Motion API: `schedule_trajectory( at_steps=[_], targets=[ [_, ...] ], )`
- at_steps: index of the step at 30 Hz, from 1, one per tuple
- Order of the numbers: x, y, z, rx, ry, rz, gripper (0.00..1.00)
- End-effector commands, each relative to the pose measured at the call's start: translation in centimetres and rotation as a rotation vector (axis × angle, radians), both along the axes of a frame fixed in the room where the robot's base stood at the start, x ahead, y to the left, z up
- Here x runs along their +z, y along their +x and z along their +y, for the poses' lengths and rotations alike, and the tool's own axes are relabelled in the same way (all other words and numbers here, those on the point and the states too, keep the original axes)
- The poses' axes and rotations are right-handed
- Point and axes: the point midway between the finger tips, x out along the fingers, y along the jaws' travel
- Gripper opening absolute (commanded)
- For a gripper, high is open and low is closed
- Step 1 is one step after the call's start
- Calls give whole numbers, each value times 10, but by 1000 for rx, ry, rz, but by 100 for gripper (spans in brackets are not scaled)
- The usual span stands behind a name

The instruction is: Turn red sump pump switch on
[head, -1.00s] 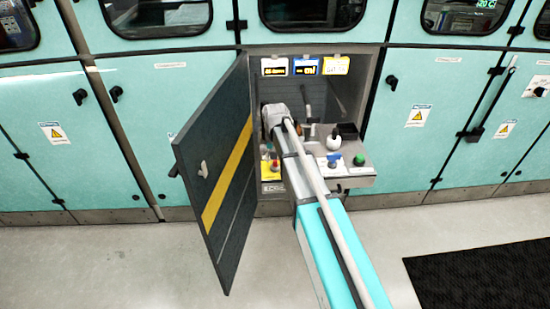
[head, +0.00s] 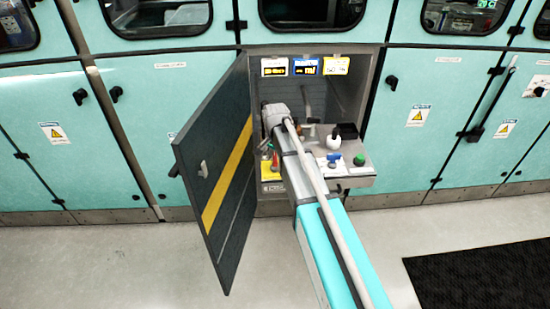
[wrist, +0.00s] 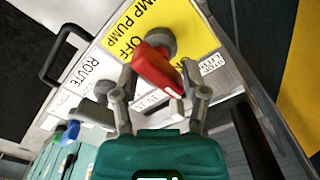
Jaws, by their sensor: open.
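The red sump pump switch (wrist: 157,70) has a bar handle on a grey round base, on a yellow plate (wrist: 188,28) whose readable words are PUMP and OFF. In the wrist view the handle points down toward my gripper (wrist: 158,88). The two grey fingers are apart, one on each side of the handle's near end; contact cannot be told. In the head view the red handle (head: 275,161) shows just left of my arm, above its yellow plate (head: 271,172). My fingers are mostly hidden there.
The switches sit in an open grey cabinet recess. Its dark door (head: 218,185) stands open on the left. A blue switch (head: 334,157) and a green knob (head: 359,160) lie to the right. A black handle (wrist: 62,50) rises beside the panel in the wrist view.

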Motion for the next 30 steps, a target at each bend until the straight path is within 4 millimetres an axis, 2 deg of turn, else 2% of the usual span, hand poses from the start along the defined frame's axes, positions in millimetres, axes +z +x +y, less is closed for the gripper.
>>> schedule_trajectory(
  at_steps=[30],
  targets=[
    [0,0,0,-659,0,0,57]
  ],
)
